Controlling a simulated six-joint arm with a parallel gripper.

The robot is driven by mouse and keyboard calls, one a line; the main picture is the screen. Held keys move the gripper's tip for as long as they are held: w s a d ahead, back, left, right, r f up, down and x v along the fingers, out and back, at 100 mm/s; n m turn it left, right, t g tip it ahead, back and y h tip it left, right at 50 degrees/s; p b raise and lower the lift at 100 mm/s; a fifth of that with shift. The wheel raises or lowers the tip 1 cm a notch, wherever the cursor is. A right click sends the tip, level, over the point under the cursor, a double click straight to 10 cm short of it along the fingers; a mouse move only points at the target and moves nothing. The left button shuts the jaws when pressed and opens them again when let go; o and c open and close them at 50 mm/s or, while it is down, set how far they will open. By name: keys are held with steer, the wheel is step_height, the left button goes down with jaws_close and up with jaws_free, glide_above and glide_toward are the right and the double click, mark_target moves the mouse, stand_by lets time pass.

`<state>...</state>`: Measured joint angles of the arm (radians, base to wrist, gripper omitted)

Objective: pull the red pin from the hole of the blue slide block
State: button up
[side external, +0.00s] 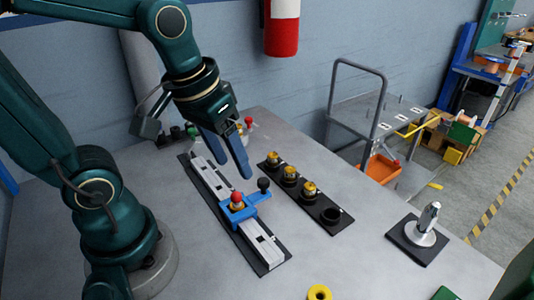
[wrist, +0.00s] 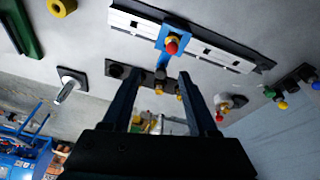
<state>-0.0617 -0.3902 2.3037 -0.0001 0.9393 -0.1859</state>
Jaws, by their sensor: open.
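The red pin (side external: 236,198) stands in the blue slide block (side external: 239,212), its red knob on top with a yellow collar below. The block sits across the light metal rail (side external: 213,182), and an arm of it with a black knob (side external: 263,184) reaches to the right. The red pin also shows in the wrist view (wrist: 172,45), on the blue block (wrist: 163,38), beyond the fingertips. My gripper (side external: 229,154) is open and empty, above and behind the pin in the side view. Its fingers (wrist: 157,78) stand wide apart, not touching the pin. The hole is hidden under the pin.
A black strip (side external: 318,207) with several brass-topped pieces and one empty cup lies right of the rail. A metal handle on a black plate (side external: 411,243) stands farther right. A yellow ring (side external: 319,292) lies at the front. Small coloured knobs (side external: 247,123) stand behind my gripper.

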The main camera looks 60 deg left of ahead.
mark_target(236, 193)
steer(key=f+g, duration=0.1)
steer(key=w+a+f+n, duration=0.1)
steer(key=f+g, duration=0.1)
steer(key=shift+w+a+f+g, duration=0.25)
steer(key=shift+w+f+g, duration=0.05)
steer(key=shift+f, duration=0.05)
steer(key=shift+a+f+n, duration=0.1)
steer(key=shift+f+n, duration=0.2)
steer(key=shift+f, duration=0.1)
steer(key=shift+s+a+f+g, duration=0.1)
steer(key=shift+f+g, duration=0.3)
steer(key=shift+f, duration=2.5)
steer(key=shift+r, duration=0.1)
jaws_close()
